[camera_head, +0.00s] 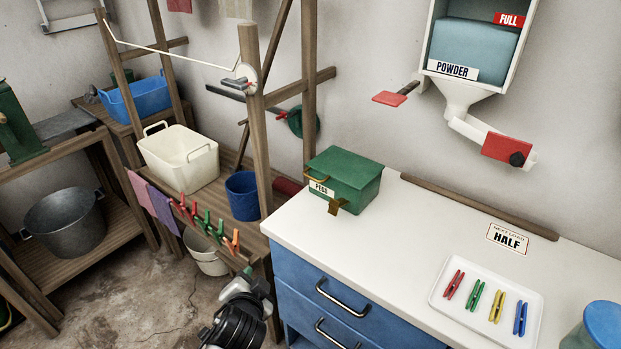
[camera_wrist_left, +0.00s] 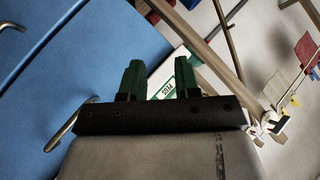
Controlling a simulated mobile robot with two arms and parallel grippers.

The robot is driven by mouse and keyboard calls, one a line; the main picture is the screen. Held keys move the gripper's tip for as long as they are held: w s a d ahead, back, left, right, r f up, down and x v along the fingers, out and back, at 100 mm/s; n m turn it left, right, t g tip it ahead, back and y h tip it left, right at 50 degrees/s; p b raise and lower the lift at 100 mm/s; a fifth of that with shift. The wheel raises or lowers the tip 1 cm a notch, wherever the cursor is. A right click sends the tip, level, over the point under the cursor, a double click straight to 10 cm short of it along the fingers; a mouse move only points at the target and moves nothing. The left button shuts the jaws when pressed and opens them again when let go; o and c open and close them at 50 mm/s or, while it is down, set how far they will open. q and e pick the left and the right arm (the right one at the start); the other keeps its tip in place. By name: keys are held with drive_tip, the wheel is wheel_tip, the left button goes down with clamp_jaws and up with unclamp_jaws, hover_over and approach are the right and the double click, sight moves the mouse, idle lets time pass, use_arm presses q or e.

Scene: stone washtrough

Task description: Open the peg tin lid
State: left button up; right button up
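The green peg tin (camera_head: 350,178) stands at the left end of the white counter, its lid down. Its front carries a PEGS label (camera_head: 321,187), a brass handle and a brass tab (camera_head: 337,206) low at the front. My left gripper (camera_head: 246,280) is in front of the blue drawer unit, below and to the left of the tin, clear of it. In the left wrist view its two green fingers (camera_wrist_left: 160,80) stand apart with nothing gripped between them. The PEGS label (camera_wrist_left: 168,88) shows beyond them, partly hidden. My right gripper is not in view.
A white tray (camera_head: 440,307) with several coloured pegs lies on the white counter (camera_head: 395,235), right of the tin. Blue drawers (camera_head: 340,293) with metal handles are below. A wooden post (camera_head: 257,150) and peg rail stand close left. The counter between tin and tray is clear.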

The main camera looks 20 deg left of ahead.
use_arm(q)
drive_tip(key=w+r+m+t, duration=0.3)
drive_tip(key=w+r+t, duration=0.15)
drive_tip(key=w, duration=0.25)
drive_tip(key=m+t+h, duration=0.4)
drive_tip(key=m, duration=0.4)
approach(310, 177)
drive_tip(key=shift+g, duration=0.25)
drive_tip(key=w, duration=0.3)
drive_tip(key=w+r, duration=0.1)
drive_tip(key=w, duration=0.6)
drive_tip(key=shift+r+b, duration=0.4)
drive_tip(key=shift+a, duration=0.1)
clamp_jaws()
